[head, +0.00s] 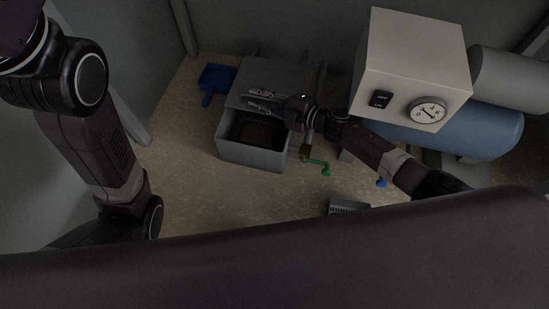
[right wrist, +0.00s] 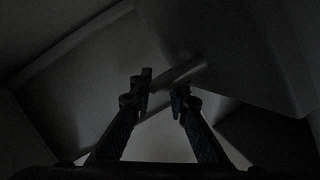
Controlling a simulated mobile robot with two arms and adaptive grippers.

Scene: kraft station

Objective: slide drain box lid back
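The grey drain box (head: 252,156) stands on the floor in the head view, its front part open with a dark inside. Its grey lid (head: 278,73) covers the back part. My right gripper (head: 250,98) reaches in from the right over the lid's front part, its two fingers apart. In the dark right wrist view the fingertips (right wrist: 163,92) have a gap between them, and a pale bar (right wrist: 182,72) runs across just beyond or between them. I cannot tell whether they touch it. My left arm shows at the left, but its gripper is not in view.
A blue dustpan (head: 216,79) lies left of the box. A green-handled valve (head: 320,164) is close to its right. A pale control box with a gauge (head: 410,70) and a blue tank (head: 480,136) stand at the right. A small grey grate (head: 348,206) lies in front.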

